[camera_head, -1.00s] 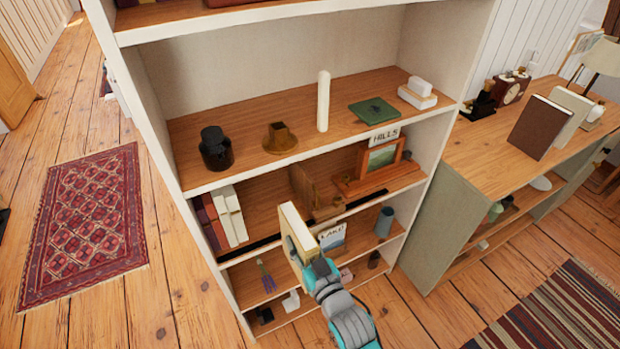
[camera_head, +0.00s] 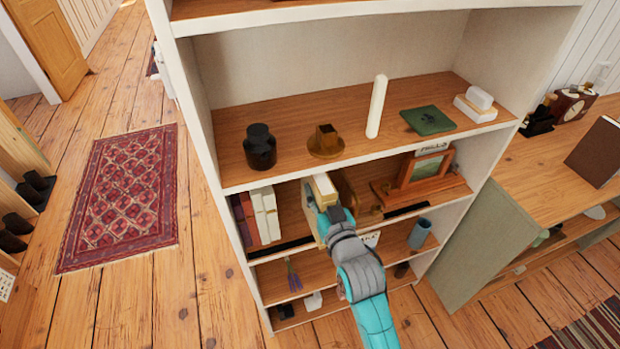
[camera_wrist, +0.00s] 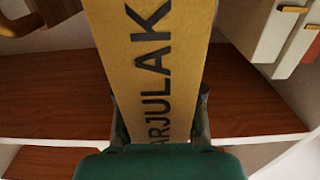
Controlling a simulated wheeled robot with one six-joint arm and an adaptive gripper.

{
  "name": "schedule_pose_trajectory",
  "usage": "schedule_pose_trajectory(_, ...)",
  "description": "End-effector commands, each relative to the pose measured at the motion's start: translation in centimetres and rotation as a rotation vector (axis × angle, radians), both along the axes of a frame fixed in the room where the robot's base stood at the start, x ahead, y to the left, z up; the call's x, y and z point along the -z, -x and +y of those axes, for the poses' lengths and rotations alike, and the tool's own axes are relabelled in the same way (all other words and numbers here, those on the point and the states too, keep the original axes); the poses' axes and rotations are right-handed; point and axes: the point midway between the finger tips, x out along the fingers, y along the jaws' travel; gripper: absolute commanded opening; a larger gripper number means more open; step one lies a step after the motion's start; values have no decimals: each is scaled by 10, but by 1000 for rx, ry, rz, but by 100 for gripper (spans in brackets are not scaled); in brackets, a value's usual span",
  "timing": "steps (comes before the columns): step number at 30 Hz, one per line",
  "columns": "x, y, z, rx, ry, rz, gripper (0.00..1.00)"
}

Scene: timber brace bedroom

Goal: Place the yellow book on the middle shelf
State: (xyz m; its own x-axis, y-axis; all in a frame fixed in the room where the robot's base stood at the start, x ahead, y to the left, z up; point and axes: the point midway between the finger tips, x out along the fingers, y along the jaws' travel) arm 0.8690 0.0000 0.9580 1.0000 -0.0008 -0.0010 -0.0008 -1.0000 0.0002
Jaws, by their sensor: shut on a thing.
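The yellow book (camera_wrist: 155,65) is in my gripper (camera_wrist: 160,125), its dark-lettered spine toward the wrist camera. In the head view the book (camera_head: 313,205) is upright, with pale page edges on top. My gripper (camera_head: 335,215) is shut on it at the front of the shelf level (camera_head: 290,205) below the candle's shelf. The book appears to be at or just inside that opening, right of a row of dark red and white books (camera_head: 258,215). Whether it touches the board is hidden.
A brown upright piece (camera_head: 346,190) stands just right of the book, and a framed picture (camera_head: 425,170) farther right. The shelf above (camera_head: 300,165) holds a black jar (camera_head: 260,147), a brass pot (camera_head: 325,142) and a white candle (camera_head: 377,106). A low cabinet (camera_head: 485,240) stands at right.

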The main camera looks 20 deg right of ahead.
Motion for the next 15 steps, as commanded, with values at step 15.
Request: schedule_pose_trajectory(15, -2, -80, 0, 0, 0, -4, 0)
